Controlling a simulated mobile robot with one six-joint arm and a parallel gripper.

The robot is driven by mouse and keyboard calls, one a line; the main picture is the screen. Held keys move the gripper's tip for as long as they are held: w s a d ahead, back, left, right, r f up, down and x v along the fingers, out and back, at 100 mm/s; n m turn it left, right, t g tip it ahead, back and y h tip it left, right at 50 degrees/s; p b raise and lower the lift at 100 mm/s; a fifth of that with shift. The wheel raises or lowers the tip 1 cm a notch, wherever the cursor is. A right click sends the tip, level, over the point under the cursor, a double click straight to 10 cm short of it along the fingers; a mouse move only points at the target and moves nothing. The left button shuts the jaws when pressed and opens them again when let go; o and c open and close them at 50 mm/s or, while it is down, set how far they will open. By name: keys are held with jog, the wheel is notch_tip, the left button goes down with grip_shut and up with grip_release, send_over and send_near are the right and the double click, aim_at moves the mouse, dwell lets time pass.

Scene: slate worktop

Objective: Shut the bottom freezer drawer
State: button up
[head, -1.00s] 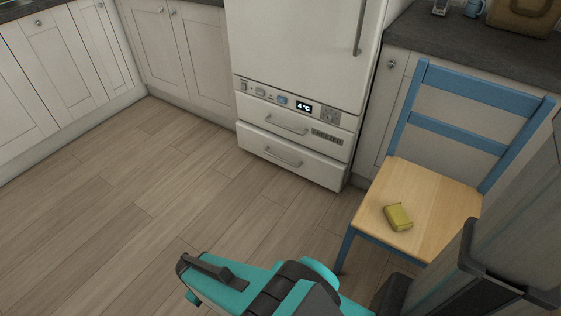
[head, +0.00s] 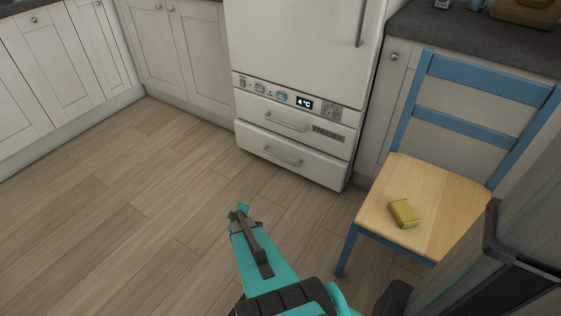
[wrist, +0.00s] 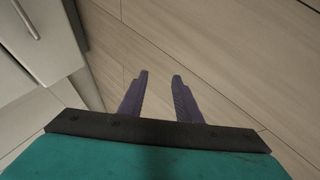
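The white fridge-freezer (head: 300,45) stands against the back cabinets. The bottom freezer drawer (head: 320,172) is its lowest front, with a bar handle (head: 284,156). It seems to stand slightly proud of the drawer above; how far is hard to tell. The upper freezer drawer (head: 270,118) looks flush. My gripper (head: 240,211) is over the floor in front of the freezer, apart from it. In the wrist view its two fingers (wrist: 160,80) are parted with only floor between them. A white front with a bar handle (wrist: 26,18) shows at upper left there.
A blue chair (head: 430,185) with a wooden seat stands right of the freezer, holding a yellow-green block (head: 403,213). White cabinets (head: 60,65) line the left and back. The wooden floor (head: 130,190) left of my arm is clear.

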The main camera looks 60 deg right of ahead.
jog(key=s+d+r+n+t+h+b, duration=0.1)
jog(key=d+h, duration=0.1)
jog(key=d, duration=0.7)
jog(key=s+d+r+n+t+h+b, duration=0.1)
jog(key=d+r+t+b, duration=0.1)
jog(key=d, duration=0.6)
jog(key=n+t+h+b, duration=0.2)
jog(key=n+h, duration=0.1)
send_near(280, 157)
jog(key=s+a, duration=0.2)
jog(key=s, duration=0.1)
jog(key=shift+f, duration=0.15)
jog(key=shift+b+x, duration=1.35)
jog(key=shift+x, duration=5.55)
jog(key=shift+w+a, duration=0.15)
jog(key=shift+c, duration=0.3)
grip_shut()
